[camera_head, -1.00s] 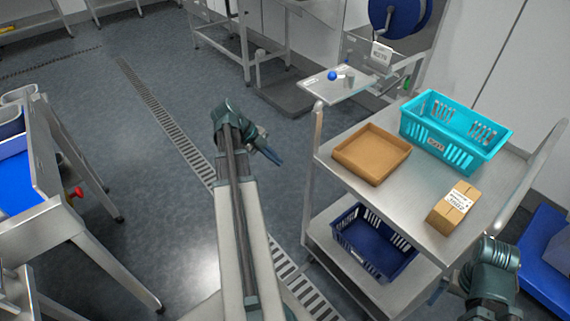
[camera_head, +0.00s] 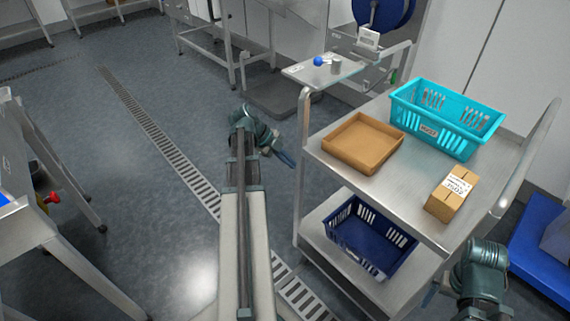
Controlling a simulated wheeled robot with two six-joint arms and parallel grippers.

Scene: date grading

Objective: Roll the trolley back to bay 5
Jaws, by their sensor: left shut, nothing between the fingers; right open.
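The steel trolley (camera_head: 400,190) stands at the right, with two shelves and an upright handle at each end. Its top shelf carries a brown tray, a turquoise crate and a small labelled carton. A dark blue crate is on its lower shelf. My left gripper (camera_head: 287,160) is shut and empty, just left of the trolley's left post and apart from it as far as I can tell. My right gripper (camera_head: 430,296) is mostly hidden behind its own wrist, by the trolley's near side. I cannot see whether it touches the trolley. No bay number is readable.
A drain grate (camera_head: 170,152) runs along the grey floor. A steel table (camera_head: 45,245) with a red knob stands at the left. A blue platform (camera_head: 545,240) lies at the right. Floor at left centre is clear.

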